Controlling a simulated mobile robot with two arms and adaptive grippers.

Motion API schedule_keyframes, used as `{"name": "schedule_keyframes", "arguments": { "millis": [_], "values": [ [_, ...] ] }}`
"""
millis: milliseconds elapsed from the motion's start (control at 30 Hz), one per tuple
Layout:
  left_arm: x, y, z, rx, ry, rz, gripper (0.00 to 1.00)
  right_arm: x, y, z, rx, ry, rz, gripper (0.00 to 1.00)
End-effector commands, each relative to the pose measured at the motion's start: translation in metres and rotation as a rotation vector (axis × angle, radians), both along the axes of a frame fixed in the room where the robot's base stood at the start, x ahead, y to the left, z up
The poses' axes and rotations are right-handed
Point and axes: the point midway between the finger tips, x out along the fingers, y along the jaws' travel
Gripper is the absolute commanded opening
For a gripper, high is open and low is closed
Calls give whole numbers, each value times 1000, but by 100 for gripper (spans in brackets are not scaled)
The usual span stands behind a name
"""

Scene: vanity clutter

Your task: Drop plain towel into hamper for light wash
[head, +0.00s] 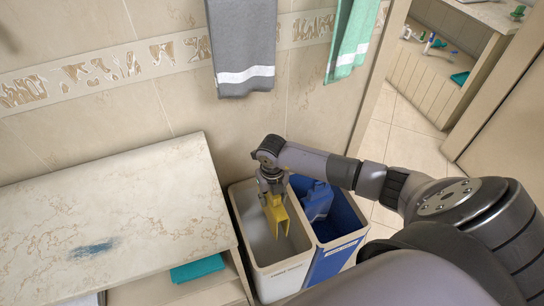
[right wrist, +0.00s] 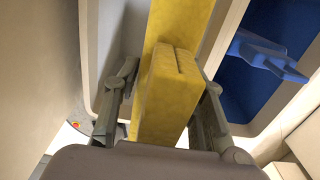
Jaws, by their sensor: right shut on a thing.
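A plain yellow towel (head: 276,214), folded and without a stripe, hangs from my right gripper (head: 271,187). The gripper is shut on it, and the right wrist view shows the towel (right wrist: 168,95) between the two fingers (right wrist: 165,105). The towel is over the open mouth of the white hamper (head: 284,282), with its lower part at about rim level or inside; I cannot tell exactly how deep. The hamper's front label is too small to read surely. My left gripper is not in view.
A blue hamper (head: 336,262) stands right beside the white one, with a blue cloth (head: 317,200) inside. A marble-topped counter (head: 110,200) is on the left, with a folded teal towel (head: 197,268) on its shelf. Grey (head: 245,45) and teal (head: 350,40) striped towels hang above.

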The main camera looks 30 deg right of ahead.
Motion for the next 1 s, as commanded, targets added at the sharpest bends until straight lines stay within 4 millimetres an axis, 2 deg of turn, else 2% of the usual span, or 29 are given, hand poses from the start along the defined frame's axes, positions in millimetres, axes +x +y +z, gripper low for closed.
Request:
{"name": "schedule_keyframes", "arguments": {
  "millis": [400, 767, 800, 1000],
  "values": [
    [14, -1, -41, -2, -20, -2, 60, 0, 1, -49, 2, 1, -1, 7],
    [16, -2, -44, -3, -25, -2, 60, 0, 0, -53, 1, 0, 0, 7],
    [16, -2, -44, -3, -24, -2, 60, 0, 0, -53, 1, 0, 0, 39],
    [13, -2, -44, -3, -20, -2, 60, 0, 0, -53, 1, 0, 0, 52]
  ]
}}
